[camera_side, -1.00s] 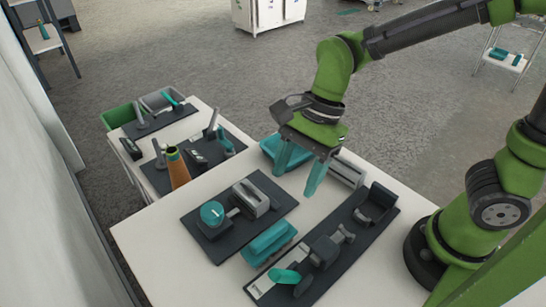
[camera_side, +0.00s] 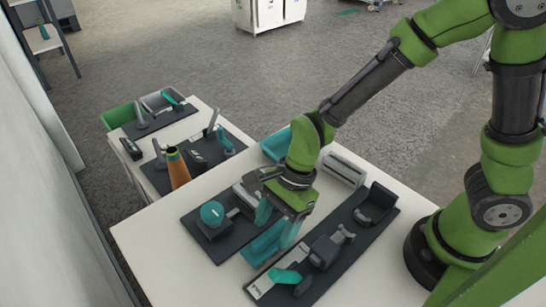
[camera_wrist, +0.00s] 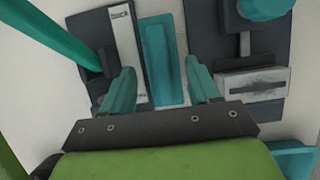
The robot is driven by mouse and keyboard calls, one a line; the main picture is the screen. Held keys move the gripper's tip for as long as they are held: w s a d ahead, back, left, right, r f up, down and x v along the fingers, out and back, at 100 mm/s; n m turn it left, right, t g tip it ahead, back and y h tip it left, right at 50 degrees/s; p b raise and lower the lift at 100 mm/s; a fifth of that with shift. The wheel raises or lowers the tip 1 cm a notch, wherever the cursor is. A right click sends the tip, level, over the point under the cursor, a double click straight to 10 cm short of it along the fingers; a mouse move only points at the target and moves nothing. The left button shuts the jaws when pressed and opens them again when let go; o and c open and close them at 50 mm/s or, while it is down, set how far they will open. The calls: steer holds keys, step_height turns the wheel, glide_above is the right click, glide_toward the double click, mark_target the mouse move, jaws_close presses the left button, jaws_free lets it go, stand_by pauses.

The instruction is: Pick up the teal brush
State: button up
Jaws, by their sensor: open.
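The teal brush appears to be the long teal block (camera_side: 259,248) lying on the white table between two dark mats; no bristles show. In the wrist view the teal block (camera_wrist: 163,55) runs lengthwise between my fingers. My gripper (camera_side: 276,226) is open, pointing down above the block, and hides part of it in the side view. In the wrist view my gripper (camera_wrist: 160,68) has one teal finger on each side of the block, with nothing visibly held. I cannot tell how high the fingertips are above the block.
The left mat (camera_side: 218,250) holds a round teal-topped piece (camera_side: 212,213) and a grey block. The right mat (camera_side: 330,275) carries a teal-handled item (camera_side: 286,277) and dark fixtures. A grey slotted block (camera_side: 343,170) and teal tray (camera_side: 276,146) stand behind. The table's front left is clear.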

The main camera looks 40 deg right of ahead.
mark_target(271, 232)
steer(key=x, duration=0.4)
steer(key=shift+w+a+f, duration=0.1)
steer(key=shift+a+f, duration=0.05)
steer(key=shift+a, duration=0.1)
steer(key=shift+c, duration=0.2)
steer(key=c, duration=0.8)
steer(key=shift+o, duration=0.2)
step_height(271, 232, up, 10)
steer(key=shift+r, duration=0.1)
